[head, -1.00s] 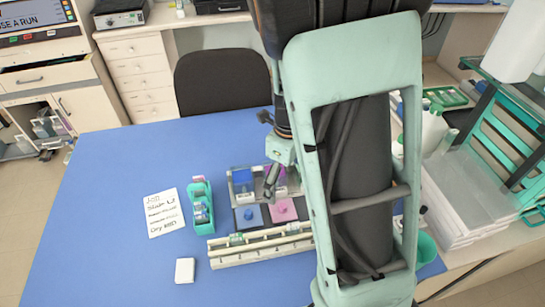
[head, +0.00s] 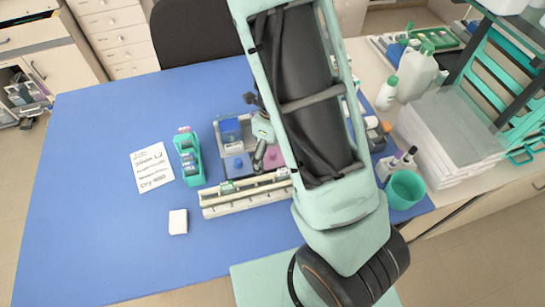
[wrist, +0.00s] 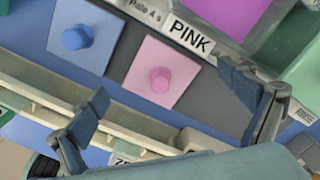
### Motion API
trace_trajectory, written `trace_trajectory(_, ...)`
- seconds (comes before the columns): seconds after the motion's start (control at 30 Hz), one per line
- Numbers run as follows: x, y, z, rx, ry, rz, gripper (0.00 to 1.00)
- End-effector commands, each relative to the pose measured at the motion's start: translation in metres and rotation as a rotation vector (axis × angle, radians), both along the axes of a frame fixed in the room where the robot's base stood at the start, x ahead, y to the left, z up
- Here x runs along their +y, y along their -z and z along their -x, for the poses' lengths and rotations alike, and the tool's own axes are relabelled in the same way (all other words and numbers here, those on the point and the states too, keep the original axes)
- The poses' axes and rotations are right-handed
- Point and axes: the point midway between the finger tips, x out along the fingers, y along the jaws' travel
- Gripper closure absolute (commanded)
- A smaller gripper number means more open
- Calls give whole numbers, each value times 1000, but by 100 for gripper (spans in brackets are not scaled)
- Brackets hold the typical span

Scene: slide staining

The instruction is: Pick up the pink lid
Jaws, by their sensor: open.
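The pink lid (wrist: 152,88) is a flat square with a round knob (wrist: 160,79), lying on the dark tray in the wrist view. It sits between the two spread fingers of my gripper (wrist: 165,105), which is open and empty. In the head view the pink lid (head: 274,159) is partly hidden by my gripper (head: 262,160), which hangs over the tray from above. The wrist view does not clearly show the height of the fingers above the lid.
A blue lid (wrist: 72,58) lies left of the pink one. A "PINK" label (wrist: 192,37) and a magenta bath (wrist: 225,12) are behind it. A pale rail rack (head: 245,193) runs along the tray's front. The blue table's left side (head: 95,170) is mostly clear.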

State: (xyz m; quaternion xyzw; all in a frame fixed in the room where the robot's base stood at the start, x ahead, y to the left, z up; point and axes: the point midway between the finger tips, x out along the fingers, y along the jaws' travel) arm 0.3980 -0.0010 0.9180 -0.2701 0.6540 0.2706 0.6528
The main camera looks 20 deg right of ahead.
Motion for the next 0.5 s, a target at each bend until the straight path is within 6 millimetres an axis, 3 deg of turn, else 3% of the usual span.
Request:
trace_trajectory(0.2,0,1,0,-1,0,0,4)
trace_trajectory(0.5,0,1,0,-1,0,0,36)
